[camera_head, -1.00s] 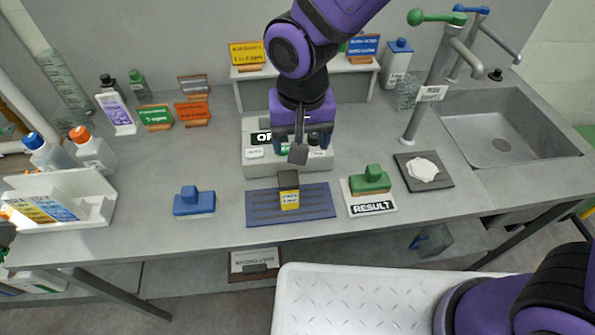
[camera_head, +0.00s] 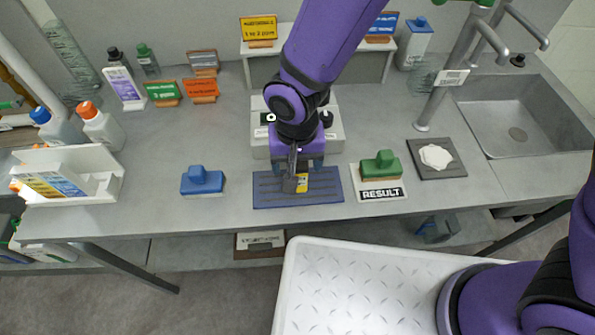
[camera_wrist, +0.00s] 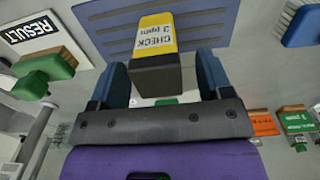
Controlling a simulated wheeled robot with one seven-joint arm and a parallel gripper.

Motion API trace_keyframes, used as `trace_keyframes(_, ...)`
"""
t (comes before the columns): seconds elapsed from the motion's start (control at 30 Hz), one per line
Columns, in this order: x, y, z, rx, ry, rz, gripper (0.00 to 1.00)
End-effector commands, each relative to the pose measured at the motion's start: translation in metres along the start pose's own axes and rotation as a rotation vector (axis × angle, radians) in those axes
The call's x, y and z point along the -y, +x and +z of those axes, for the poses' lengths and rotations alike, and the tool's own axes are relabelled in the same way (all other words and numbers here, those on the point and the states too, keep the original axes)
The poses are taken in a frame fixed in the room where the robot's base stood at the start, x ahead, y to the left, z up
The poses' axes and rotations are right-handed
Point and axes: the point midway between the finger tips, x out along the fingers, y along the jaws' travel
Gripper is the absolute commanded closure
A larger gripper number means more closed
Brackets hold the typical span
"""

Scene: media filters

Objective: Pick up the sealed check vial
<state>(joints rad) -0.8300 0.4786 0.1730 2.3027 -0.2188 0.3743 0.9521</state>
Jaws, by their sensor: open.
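The check vial (camera_wrist: 157,42) has a dark cap and a yellow and white label reading CHECK 3 ppm. It is on the blue ribbed mat (camera_head: 325,186), and in the head view only part of its yellow label (camera_head: 302,181) shows past my gripper. My gripper (camera_head: 298,170) is over the mat, right at the vial. In the wrist view my gripper (camera_wrist: 160,85) is open, with one blue finger on each side of the vial's dark cap and visible gaps between. Whether the fingers reach below the cap is hard to tell.
A blue block with a knob (camera_head: 203,181) sits left of the mat. A green one (camera_head: 381,165) on the RESULT card (camera_head: 382,194) is close on the right. A grey instrument (camera_head: 262,140) stands behind. The sink (camera_head: 520,120) is far right.

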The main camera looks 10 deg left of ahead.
Motion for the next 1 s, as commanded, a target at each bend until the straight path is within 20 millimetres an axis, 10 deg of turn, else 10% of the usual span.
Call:
trace_keyframes(0.53, -0.002, 0.032, 0.002, 0.0, 0.0, 0.0, 0.28)
trace_keyframes(0.8, -0.002, 0.032, 0.002, 0.0, 0.0, 0.0, 0.82)
trace_keyframes(1.0, -0.002, 0.032, 0.002, 0.0, 0.0, 0.0, 0.82)
